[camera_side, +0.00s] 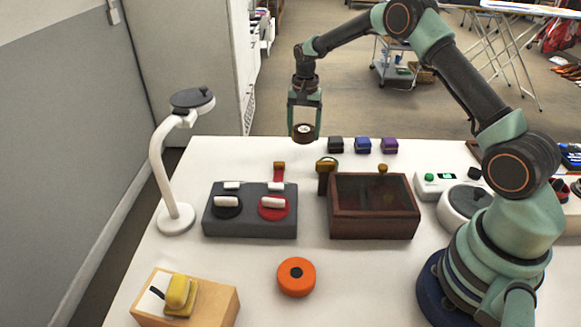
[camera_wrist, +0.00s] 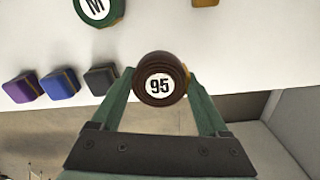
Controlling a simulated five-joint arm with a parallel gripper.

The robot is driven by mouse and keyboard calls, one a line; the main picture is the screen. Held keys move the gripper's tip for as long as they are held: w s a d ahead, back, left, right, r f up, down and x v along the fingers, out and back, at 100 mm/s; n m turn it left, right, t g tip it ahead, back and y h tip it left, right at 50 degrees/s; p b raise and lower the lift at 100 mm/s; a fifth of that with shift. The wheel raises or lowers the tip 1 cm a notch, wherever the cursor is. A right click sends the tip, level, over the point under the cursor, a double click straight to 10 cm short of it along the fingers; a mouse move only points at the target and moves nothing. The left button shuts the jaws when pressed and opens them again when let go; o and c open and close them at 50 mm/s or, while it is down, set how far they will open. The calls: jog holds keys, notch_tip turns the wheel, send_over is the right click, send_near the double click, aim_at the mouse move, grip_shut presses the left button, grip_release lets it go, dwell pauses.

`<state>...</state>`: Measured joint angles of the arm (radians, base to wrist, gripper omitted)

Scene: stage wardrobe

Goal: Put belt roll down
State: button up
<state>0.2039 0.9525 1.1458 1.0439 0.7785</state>
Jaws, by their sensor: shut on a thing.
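The belt roll (camera_side: 305,132) is a dark brown disc with a pale label. The label reads 95 in the wrist view (camera_wrist: 160,86). My gripper (camera_side: 304,125) points down and is shut on the roll, with one green finger on each side in the wrist view (camera_wrist: 160,92). The roll is held up near the table's back edge, left of a row of small blocks. Its height over the table is hard to tell. A green roll marked M (camera_wrist: 99,8) lies on the table; in the side view it is mostly hidden behind a brown post.
Black (camera_side: 336,145), blue (camera_side: 363,145) and purple (camera_side: 390,146) blocks stand along the back edge. A wooden box (camera_side: 373,232), grey two-dial stand (camera_side: 249,230), white lamp (camera_side: 158,175) and orange disc (camera_side: 296,278) occupy the table. Bare table lies around the orange disc.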

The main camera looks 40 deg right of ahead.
aim_at(303, 152)
jog(key=shift+f, duration=2.15)
jog(key=shift+f, duration=0.15)
jog(key=o, duration=1.3)
